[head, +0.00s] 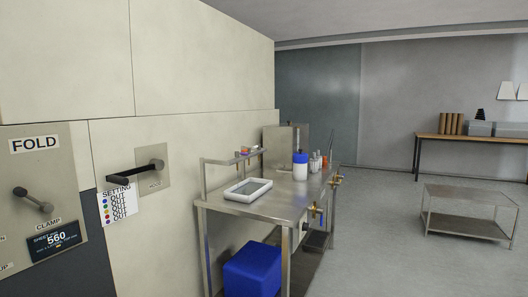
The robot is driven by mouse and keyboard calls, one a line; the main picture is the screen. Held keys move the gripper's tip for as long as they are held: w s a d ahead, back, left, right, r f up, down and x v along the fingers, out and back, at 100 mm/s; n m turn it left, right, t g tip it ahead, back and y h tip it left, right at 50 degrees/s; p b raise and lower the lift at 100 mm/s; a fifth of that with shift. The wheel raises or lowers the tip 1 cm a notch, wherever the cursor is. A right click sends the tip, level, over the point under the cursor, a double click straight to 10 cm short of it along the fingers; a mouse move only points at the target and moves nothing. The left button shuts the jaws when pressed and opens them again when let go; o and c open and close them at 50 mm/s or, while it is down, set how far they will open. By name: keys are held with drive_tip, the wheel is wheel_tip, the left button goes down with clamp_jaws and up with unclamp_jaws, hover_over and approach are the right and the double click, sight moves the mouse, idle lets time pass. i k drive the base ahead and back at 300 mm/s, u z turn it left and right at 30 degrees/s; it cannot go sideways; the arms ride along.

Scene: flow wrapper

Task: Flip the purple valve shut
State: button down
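No valve is plainly purple at this size. A brass valve (316,211) with a small bluish or violet part sits at the front right of the steel table (262,211). Another brass fitting (336,180) is further back along the same side. I cannot tell whether either is open or shut. My gripper is not in view.
A white tray (248,187) and a blue-capped bottle (300,166) stand on the table. A blue bin (252,270) is beneath it. Wall levers and a setting card (117,205) are at left. A low steel table (469,213) stands right; floor between is clear.

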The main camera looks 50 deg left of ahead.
sight(236, 153)
drive_tip(key=u, duration=0.15)
drive_tip(key=i, duration=1.1)
drive_tip(key=u, duration=0.6)
drive_tip(key=i, duration=1)
drive_tip(key=u, duration=1.25)
drive_tip(key=i, duration=1)
drive_tip(key=u, duration=0.6)
